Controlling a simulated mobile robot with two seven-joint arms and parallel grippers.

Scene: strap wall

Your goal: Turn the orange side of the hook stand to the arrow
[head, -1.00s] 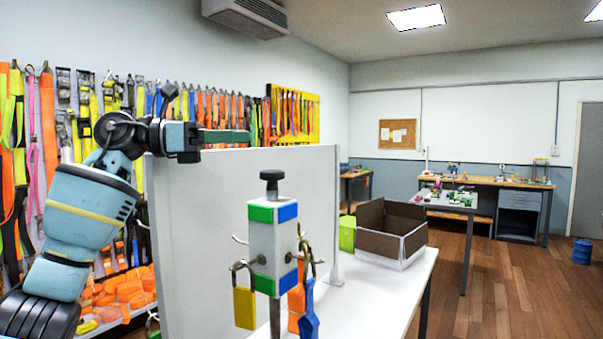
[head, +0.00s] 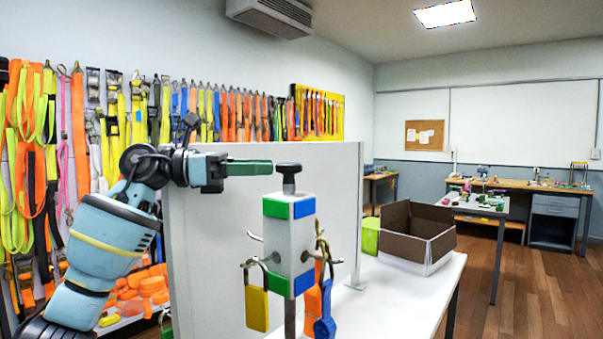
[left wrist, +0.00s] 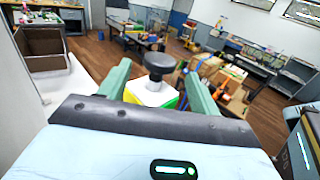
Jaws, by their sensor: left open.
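The hook stand (head: 289,235) is an upright square post with a black knob on top. In the head view its two visible faces carry green and blue bands. A yellow padlock (head: 257,308) and orange and blue tags hang from its hooks. My left gripper (head: 270,167) is open at knob height, its fingers just left of or beside the knob. In the left wrist view the knob (left wrist: 158,62) shows between the two green fingers; contact cannot be told. Green and yellow edges show below the white top there. I see no orange side band or arrow. My right gripper is out of view.
A white divider panel (head: 265,205) stands behind the stand, close to my left arm. An open brown box (head: 417,237) and a lime green container (head: 370,235) stand on the white table (head: 415,290). Straps hang on the wall at left. Workbenches stand farther back.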

